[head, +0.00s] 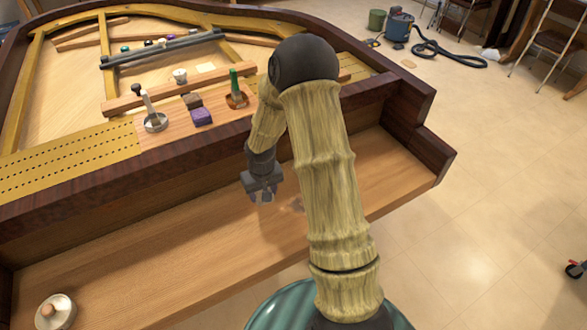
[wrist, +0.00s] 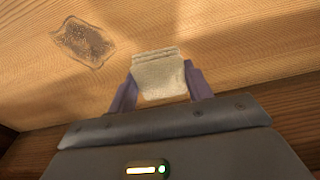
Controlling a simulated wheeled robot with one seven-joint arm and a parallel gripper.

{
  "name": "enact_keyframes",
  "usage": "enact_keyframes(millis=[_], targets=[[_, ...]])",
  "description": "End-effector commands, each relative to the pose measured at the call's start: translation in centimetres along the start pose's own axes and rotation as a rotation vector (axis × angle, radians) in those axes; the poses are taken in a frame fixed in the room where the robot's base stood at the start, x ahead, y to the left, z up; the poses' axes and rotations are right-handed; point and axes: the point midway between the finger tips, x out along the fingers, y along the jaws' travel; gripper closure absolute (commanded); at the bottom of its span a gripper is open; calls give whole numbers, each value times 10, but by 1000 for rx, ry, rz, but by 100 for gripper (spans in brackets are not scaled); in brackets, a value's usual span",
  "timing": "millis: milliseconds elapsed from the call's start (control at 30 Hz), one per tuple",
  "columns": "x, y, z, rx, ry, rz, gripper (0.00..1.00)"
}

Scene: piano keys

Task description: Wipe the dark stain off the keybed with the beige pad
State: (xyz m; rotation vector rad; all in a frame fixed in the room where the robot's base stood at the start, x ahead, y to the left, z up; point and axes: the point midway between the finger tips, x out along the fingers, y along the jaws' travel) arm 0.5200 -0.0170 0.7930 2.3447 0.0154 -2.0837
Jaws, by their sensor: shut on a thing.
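My gripper (head: 262,192) is shut on the beige pad (wrist: 160,76), with a finger on either side of it in the wrist view. It hangs over the wooden keybed (head: 175,255), and I cannot tell whether the pad touches the wood. The dark stain (wrist: 83,42) is a brownish, blotchy patch on the keybed, up and left of the pad in the wrist view and apart from it. In the head view the stain (head: 291,204) shows faintly just right of the gripper, partly hidden by my arm.
A raised dark wooden rail (head: 120,177) runs behind the keybed, with a dark end block (head: 420,140) at right.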

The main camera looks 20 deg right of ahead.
Motion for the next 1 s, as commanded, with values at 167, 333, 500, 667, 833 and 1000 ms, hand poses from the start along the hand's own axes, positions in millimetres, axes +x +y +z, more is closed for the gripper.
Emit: enact_keyframes(millis=[167,333,500,667,833,1000], targets=[[-19,47,-13,-12,-6,-6,68],[-24,91,-20,-39,-1,-6,68],[-21,109,-21,-58,3,-4,68],[-19,109,-21,-60,3,-4,68],[-18,109,-20,-60,3,-4,68],[-9,109,-19,-59,2,-4,68]])
